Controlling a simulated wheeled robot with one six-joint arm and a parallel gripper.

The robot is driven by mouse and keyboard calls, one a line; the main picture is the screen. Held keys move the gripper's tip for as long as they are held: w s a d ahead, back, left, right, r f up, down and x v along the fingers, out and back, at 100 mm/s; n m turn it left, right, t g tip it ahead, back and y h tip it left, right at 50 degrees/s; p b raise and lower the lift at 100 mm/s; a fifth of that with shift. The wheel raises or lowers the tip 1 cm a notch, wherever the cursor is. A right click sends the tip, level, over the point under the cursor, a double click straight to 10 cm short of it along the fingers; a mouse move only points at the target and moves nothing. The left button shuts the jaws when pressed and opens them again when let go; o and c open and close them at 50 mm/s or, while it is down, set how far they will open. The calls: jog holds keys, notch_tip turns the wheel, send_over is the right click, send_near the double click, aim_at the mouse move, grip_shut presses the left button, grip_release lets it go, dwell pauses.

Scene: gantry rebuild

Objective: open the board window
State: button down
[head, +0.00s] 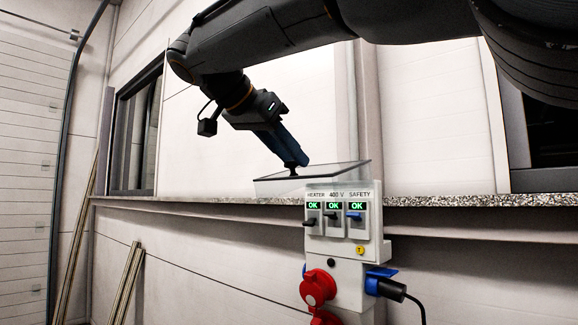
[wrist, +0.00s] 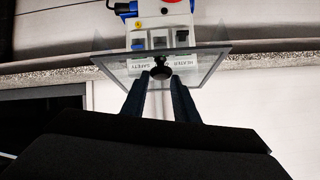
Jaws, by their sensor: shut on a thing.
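The board (head: 341,255) is a pale box on the wall with breaker switches labelled HEATER, 400 V and SAFETY, each under a green OK display. Its window (head: 328,175) is a clear pane with a dark edge, swung up and standing out from the top of the board. The switches below are uncovered. In the wrist view the window (wrist: 212,58) lies across the board (wrist: 160,14). My gripper (head: 300,165) is shut on the window's dark round knob (wrist: 161,73), with a blue finger on each side of it.
Red sockets (head: 318,287) and a blue plug connector (head: 374,283) with a black cable stick out below the switches. A speckled stone ledge (head: 450,200) runs along the wall behind the board. Dark window openings are at the left and right.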

jog(key=shift+w+d+r, duration=0.15)
jog(key=shift+w+r, duration=0.2)
jog(key=shift+r, duration=0.3)
jog(key=c, duration=1.7)
grip_release()
jog(key=o, duration=0.3)
jog(key=shift+w+f, duration=0.1)
jog(key=shift+w, duration=0.05)
jog(key=b+v, duration=0.1)
jog(key=v, duration=0.7)
